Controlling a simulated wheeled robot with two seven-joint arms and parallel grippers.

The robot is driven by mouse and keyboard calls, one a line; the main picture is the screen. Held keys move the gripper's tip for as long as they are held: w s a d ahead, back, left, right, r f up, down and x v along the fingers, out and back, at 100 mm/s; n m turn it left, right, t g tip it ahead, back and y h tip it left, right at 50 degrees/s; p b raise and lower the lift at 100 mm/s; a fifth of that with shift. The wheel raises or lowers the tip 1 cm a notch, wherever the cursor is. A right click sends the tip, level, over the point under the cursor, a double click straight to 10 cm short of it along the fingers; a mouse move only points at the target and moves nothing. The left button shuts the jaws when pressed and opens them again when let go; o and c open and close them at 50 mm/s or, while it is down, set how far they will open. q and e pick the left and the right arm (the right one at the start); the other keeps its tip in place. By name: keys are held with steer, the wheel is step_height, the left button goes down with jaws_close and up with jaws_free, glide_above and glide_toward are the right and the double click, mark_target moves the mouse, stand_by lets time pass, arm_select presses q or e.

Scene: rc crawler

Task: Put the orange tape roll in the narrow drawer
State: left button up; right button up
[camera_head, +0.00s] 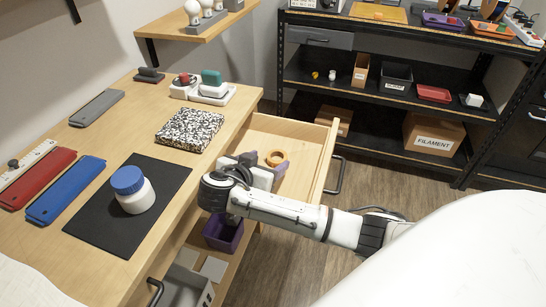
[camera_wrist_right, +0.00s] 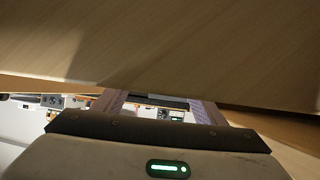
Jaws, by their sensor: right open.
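The orange tape roll (camera_head: 277,157) lies inside the pulled-out wooden drawer (camera_head: 318,150), seen in the head view. My right gripper (camera_head: 257,163) is open and empty at the drawer, just beside the roll on its near side. From this view I cannot tell its exact height over the drawer floor. In the right wrist view, the two fingers (camera_wrist_right: 160,98) are spread apart with nothing between them, close to a wooden surface (camera_wrist_right: 160,45). The roll does not show there. My left gripper is not in view.
The desk holds a blue-lidded white jar (camera_head: 131,190) on a black mat (camera_head: 95,225), a speckled notebook (camera_head: 189,130), and red (camera_head: 38,178) and blue (camera_head: 66,190) cases. A purple bin (camera_head: 222,233) sits below the drawer. A black shelf unit (camera_head: 390,90) stands behind. Floor is clear right of the drawer.

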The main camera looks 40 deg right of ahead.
steer(key=v, duration=0.6)
steer(key=shift+s+a+r, duration=0.1)
steer(key=shift+a, duration=0.05)
